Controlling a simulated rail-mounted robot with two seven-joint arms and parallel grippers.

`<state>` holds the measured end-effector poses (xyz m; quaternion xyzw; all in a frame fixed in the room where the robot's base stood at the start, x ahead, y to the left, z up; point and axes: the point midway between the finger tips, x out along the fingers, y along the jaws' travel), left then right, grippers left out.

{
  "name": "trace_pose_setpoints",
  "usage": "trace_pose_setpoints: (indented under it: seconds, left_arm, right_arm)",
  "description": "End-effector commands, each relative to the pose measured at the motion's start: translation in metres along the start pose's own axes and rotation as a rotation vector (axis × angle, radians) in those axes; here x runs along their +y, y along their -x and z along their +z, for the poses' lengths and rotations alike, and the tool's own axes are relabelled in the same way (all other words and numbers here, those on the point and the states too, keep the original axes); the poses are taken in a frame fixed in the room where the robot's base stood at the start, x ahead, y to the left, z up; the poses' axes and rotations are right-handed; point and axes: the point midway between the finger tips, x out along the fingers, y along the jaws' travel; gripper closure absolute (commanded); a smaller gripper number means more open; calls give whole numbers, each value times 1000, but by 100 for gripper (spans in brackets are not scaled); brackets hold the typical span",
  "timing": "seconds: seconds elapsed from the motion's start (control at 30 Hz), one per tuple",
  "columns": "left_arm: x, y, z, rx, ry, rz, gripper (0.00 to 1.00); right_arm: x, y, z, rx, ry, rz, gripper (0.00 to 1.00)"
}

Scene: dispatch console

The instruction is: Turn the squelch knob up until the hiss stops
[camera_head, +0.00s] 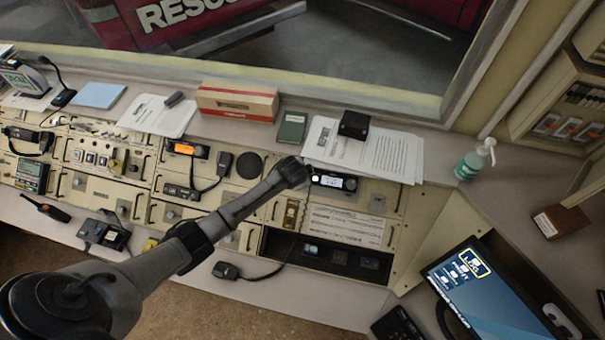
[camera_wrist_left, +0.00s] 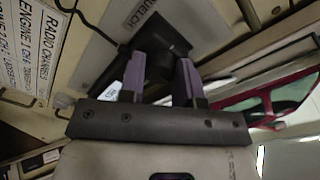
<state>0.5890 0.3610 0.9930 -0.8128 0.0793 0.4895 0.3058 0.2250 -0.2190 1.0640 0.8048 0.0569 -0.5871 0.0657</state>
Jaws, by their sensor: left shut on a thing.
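My left arm reaches from the lower left of the head view to the console, and my left gripper (camera_head: 297,173) is at the left end of a black radio (camera_head: 336,182) with a lit display. In the left wrist view, the two purple fingers stand apart on either side of a dark part, the squelch knob (camera_wrist_left: 157,48), and are shut on it. A light label partly reading "SQUELCH" (camera_wrist_left: 143,14) is beside it. The knob's pointer or mark cannot be made out. In the head view the knob is hidden behind my gripper. My right gripper is not in view.
Papers (camera_head: 375,154) with a black box (camera_head: 354,124) lie just behind the radio. A cardboard box (camera_head: 237,101) and a green notebook (camera_head: 292,127) are to the left. A pump bottle (camera_head: 473,161) and a monitor (camera_head: 475,285) are to the right. A corded microphone (camera_head: 226,270) lies in front.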

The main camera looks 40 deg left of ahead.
Motion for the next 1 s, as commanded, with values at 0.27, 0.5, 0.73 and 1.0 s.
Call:
trace_pose_setpoints:
  seconds: [0.27,0.5,0.73,1.0]
  left_arm:
    - [-2,3,-1,-19,-283,18,93]
    - [0,0,0,-18,-340,20,93]
    - [0,0,0,-18,-338,20,61]
    - [0,0,0,-18,-337,20,58]
  right_arm:
    - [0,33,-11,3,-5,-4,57]
    - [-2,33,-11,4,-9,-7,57]
    - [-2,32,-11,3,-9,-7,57]
    - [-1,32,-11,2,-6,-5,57]
